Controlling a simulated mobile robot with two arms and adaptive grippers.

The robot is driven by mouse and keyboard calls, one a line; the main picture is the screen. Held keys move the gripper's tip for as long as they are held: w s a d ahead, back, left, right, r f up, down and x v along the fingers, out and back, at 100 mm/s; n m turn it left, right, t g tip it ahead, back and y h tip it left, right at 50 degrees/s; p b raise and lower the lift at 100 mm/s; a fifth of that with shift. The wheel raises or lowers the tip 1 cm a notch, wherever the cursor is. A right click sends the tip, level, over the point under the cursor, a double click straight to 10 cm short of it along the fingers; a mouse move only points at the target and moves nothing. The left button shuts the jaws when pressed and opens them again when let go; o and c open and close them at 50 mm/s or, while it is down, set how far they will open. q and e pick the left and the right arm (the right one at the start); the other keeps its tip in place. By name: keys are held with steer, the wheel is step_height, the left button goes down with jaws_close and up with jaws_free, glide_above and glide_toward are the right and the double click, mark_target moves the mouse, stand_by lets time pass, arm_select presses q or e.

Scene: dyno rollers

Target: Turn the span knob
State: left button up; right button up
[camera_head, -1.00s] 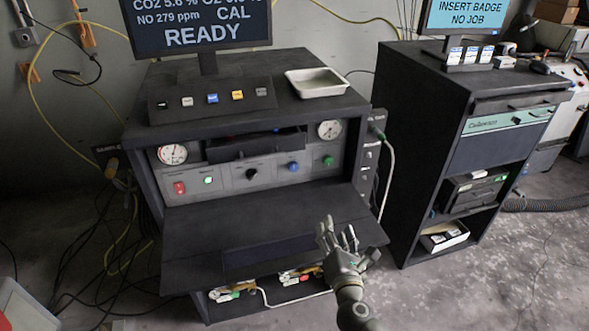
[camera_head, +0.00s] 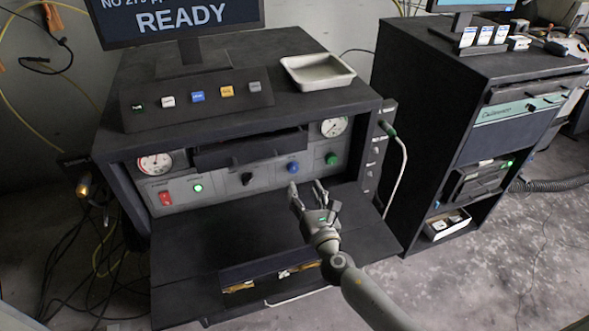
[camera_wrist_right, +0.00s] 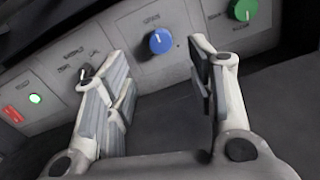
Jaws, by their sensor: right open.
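A row of knobs sits on the grey front panel (camera_head: 225,186) of the cabinet. A blue knob (camera_head: 293,167) is right of centre, a green knob (camera_head: 332,159) is to its right, and a black knob (camera_head: 247,179) is to its left. The labels are too small to read, so I cannot tell which is the span knob. My right gripper (camera_head: 306,190) is open and empty, in front of and below the blue knob. In the right wrist view the blue knob (camera_wrist_right: 160,41) shows between the spread fingers, apart from them. My left gripper is not in view.
A fold-down shelf (camera_head: 200,235) lies under the panel. A red switch (camera_head: 165,198), a lit green button (camera_head: 198,188) and gauges (camera_head: 155,163) are on the front. A tray (camera_head: 318,72) rests on top. A white cable (camera_head: 402,175) hangs at the right side.

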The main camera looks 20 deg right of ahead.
mark_target(294, 169)
steer(key=w, duration=0.7)
steer(key=shift+w+f, duration=0.1)
steer(key=shift+w, duration=0.05)
steer(key=shift+w+b, duration=0.3)
steer(key=shift+w, duration=0.35)
steer(key=c, duration=1)
